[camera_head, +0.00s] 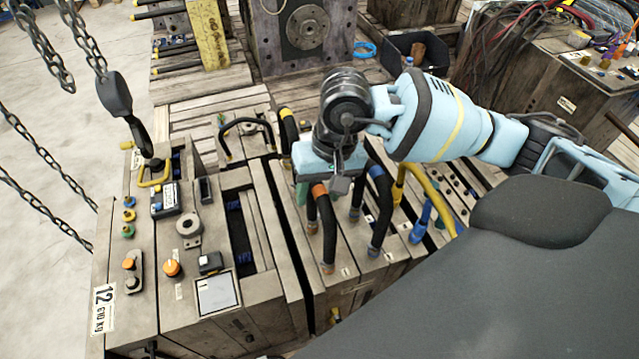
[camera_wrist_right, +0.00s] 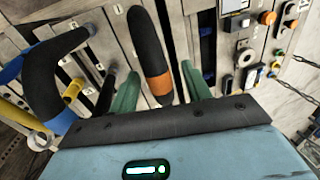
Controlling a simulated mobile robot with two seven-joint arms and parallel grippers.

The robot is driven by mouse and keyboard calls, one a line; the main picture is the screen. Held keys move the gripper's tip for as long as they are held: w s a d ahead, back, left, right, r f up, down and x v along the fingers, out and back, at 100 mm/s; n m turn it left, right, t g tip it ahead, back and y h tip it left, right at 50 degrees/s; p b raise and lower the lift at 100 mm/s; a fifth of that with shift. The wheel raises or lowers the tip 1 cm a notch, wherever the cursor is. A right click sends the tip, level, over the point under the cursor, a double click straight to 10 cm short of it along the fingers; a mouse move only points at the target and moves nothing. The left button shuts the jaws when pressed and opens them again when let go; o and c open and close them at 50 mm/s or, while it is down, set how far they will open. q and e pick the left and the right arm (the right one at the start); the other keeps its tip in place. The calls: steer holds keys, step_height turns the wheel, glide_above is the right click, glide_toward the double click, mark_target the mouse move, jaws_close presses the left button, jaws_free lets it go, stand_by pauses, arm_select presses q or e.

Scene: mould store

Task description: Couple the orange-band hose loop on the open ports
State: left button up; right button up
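The orange-band hose loop (camera_head: 328,222) is a black arch standing on the top of the grooved block. Its orange band (camera_head: 319,190) is just below my right gripper (camera_head: 322,188). In the right wrist view the same hose (camera_wrist_right: 148,45) passes between the two green fingers of my right gripper (camera_wrist_right: 160,86), with its orange band (camera_wrist_right: 158,85) nearest the palm. A gap shows between hose and finger on one side, so the gripper looks open around it. Whether the hose ends are seated in ports cannot be told. My left gripper is not in view.
A blue-band hose (camera_head: 381,205) stands close to the right, then a yellow hose (camera_head: 432,194) and a blue fitting (camera_head: 422,222). A control panel (camera_head: 216,293) is on the left. A chain hook (camera_head: 130,115) hangs at upper left. A black bin (camera_head: 418,52) is behind.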

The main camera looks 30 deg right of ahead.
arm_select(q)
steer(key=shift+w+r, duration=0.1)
arm_select(e)
steer(key=r, duration=0.2)
steer(key=shift+d+r, duration=0.25)
steer(key=shift+r, duration=0.1)
steer(key=r, duration=0.3)
steer(key=shift+s+d+r, duration=0.15)
steer(key=shift+d+r, duration=0.2)
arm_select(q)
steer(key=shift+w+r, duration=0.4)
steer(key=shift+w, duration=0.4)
arm_select(e)
steer(key=shift+d+r, duration=0.1)
steer(key=shift+r, duration=0.55)
steer(key=shift+s, duration=0.1)
